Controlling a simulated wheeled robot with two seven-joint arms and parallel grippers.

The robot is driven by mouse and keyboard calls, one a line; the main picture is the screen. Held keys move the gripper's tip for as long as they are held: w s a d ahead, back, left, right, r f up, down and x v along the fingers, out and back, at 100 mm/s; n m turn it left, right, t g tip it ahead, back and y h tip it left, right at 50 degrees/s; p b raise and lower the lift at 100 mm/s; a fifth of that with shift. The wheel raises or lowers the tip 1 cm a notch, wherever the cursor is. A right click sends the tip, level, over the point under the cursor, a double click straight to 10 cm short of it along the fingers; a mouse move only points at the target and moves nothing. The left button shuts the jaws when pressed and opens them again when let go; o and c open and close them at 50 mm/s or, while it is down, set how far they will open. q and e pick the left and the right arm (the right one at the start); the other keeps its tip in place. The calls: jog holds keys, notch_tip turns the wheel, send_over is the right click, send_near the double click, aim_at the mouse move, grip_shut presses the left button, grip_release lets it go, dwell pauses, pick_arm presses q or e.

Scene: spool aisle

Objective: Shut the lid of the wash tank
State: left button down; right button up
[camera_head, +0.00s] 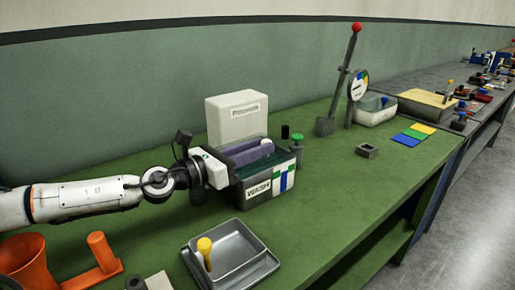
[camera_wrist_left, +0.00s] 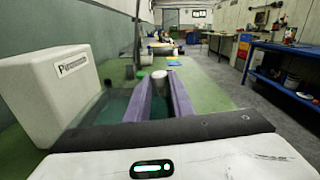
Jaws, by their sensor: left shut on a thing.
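The wash tank (camera_head: 262,190) is a grey box marked WASH, with a blue, white and green label, on the green bench. Its white lid (camera_head: 236,117) stands upright along the back edge, open. In the left wrist view the lid (camera_wrist_left: 55,85) rises at the left. My left gripper (camera_head: 262,148) reaches over the tank from the left, in front of the lid and apart from it. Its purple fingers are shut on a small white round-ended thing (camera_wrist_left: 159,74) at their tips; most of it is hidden. My right gripper is not in view.
A grey tray (camera_head: 262,268) with a yellow-handled tool (camera_head: 205,252) stands in front. An orange funnel (camera_head: 30,262) is at front left. A green-capped bottle (camera_head: 297,141) stands right behind the tank. A red-knobbed lever (camera_head: 343,75) rises farther right. The bench right of the tank is mostly clear.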

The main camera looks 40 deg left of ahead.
pick_arm(q)
jog(key=c, duration=1.5)
grip_release()
jog(key=shift+c, duration=0.2)
notch_tip(320, 180, up, 10)
jog(key=p, duration=0.5)
jog(key=shift+p, duration=0.35)
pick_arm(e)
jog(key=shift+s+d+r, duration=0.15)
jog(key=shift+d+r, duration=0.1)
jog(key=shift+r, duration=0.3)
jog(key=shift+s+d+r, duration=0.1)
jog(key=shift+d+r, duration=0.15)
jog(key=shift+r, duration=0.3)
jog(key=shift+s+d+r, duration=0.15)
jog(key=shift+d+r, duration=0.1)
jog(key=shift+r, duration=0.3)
